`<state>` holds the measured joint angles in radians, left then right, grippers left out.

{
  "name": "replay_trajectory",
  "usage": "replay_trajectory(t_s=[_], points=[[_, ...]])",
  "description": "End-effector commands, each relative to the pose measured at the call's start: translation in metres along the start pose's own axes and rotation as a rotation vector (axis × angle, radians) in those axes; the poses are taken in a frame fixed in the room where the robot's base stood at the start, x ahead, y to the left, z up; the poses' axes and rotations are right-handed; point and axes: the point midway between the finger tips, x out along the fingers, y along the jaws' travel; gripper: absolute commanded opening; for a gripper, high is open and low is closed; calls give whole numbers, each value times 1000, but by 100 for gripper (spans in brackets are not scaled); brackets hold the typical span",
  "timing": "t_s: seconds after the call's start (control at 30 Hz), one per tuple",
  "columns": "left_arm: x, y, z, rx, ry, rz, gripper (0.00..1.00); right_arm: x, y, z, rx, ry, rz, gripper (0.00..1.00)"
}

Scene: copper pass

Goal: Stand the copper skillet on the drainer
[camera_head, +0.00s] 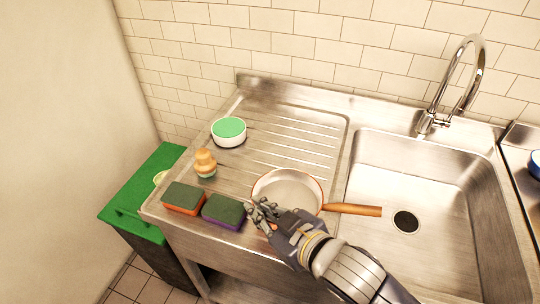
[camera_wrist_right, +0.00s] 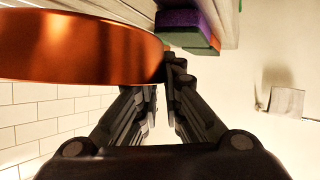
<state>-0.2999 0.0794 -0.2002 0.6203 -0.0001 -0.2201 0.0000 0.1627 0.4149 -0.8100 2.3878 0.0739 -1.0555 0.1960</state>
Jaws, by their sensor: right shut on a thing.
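The copper skillet (camera_head: 289,187) is on the drainer (camera_head: 270,115) at its front right, beside the sink. It has a pale inside and a copper rim, and its handle (camera_head: 352,209) points right over the sink basin. My right gripper (camera_head: 262,212) is at the skillet's front left edge, shut on it; the exact contact is partly hidden by the fingers. In the right wrist view, the skillet's copper side (camera_wrist_right: 70,45) fills the upper left, and the fingertips (camera_wrist_right: 172,65) meet at its end. My left gripper is not in view.
Two sponges, one orange-sided (camera_head: 184,198) and one purple-sided (camera_head: 224,210), lie just left of the gripper. A wooden-knobbed brush (camera_head: 205,163) and a white tub with a green top (camera_head: 229,131) stand behind. The sink (camera_head: 430,180) with its tap (camera_head: 470,75) is right. The drainer's back is clear.

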Motion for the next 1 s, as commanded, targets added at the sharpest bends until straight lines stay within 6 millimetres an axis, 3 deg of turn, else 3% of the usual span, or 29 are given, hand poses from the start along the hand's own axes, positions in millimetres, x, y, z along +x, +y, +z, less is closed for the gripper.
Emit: replay_trajectory(t_s=[0.17, 0.7, 1.0], points=[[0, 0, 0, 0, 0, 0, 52, 2, 11, 0, 13, 20, 20, 0], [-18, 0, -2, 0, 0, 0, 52, 86, 98, -12, 14, 21, 22, 0], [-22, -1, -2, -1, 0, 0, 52, 109, 121, -12, 15, 19, 19, 0]])
